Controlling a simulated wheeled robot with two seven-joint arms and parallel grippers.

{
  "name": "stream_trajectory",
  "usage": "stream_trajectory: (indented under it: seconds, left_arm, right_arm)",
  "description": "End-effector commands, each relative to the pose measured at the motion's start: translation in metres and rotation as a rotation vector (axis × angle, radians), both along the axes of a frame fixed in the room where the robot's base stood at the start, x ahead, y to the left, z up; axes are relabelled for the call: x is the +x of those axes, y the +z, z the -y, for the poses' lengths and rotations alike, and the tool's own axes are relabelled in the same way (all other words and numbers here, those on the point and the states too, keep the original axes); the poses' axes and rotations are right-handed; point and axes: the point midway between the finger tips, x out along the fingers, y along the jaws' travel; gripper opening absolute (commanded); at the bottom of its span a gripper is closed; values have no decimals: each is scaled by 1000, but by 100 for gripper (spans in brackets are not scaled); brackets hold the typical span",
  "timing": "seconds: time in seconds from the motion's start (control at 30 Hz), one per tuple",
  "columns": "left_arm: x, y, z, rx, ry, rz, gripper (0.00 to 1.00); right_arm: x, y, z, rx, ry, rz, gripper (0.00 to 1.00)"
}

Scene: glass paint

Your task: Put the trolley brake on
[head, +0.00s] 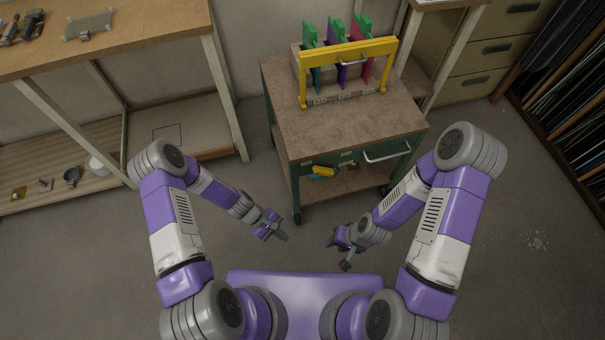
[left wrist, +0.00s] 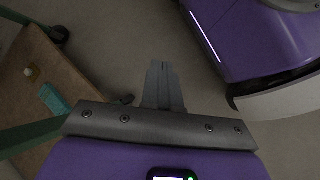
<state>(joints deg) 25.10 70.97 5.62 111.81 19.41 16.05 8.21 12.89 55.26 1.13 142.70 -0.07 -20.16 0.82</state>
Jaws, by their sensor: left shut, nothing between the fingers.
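The trolley (head: 350,133) has a green frame and a brown top and stands ahead of me. My right gripper (head: 338,254) looks open and empty, below the trolley's front, touching nothing.
A yellow-framed rack (head: 350,49) with coloured panels stands on the trolley. A metal handle (head: 387,152) juts from its front right. A caster (left wrist: 125,99) shows in the left wrist view. A workbench (head: 130,45) stands left, drawers (head: 500,48) back right. The floor between is clear.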

Motion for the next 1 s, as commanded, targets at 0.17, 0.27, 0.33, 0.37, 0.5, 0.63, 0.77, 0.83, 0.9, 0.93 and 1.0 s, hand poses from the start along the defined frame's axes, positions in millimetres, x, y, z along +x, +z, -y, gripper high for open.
stream_trajectory:
  seconds: [0.17, 0.27, 0.33, 0.37, 0.5, 0.63, 0.77, 0.83, 0.9, 0.93, 1.0]
  left_arm:
    - [51, -11, 11, -274, 318, -240, 0]
    - [86, -5, 7, -464, 475, -331, 0]
    - [108, 1, -3, -596, 567, -370, 0]
    - [116, 4, -8, -650, 599, -383, 0]
    - [144, 17, -34, -855, 706, -404, 0]
    - [155, 25, -51, -959, 749, -402, 0]
    - [158, 28, -57, -993, 759, -400, 0]
    - [158, 28, -57, -994, 758, -400, 0]
    - [158, 28, -56, -993, 758, -400, 0]
    - [158, 28, -56, -993, 758, -400, 0]
    - [158, 28, -56, -992, 756, -400, 0]
  right_arm:
    - [0, 3, 0, 0, 0, 0, 38]
    - [0, 5, 0, 0, 0, 0, 38]
    - [0, 5, 0, 0, 0, 0, 38]
    - [0, 6, 0, 0, 0, 0, 38]
    - [0, 7, 0, 0, 0, 0, 38]
    - [0, 7, 0, 0, 0, 0, 38]
    - [0, 7, 0, 0, 0, 0, 38]
    - [0, 7, 0, 0, 0, 0, 38]
    - [0, 7, 0, 0, 0, 0, 38]
    - [0, 7, 0, 0, 0, 0, 38]
    - [0, 7, 0, 0, 0, 0, 38]
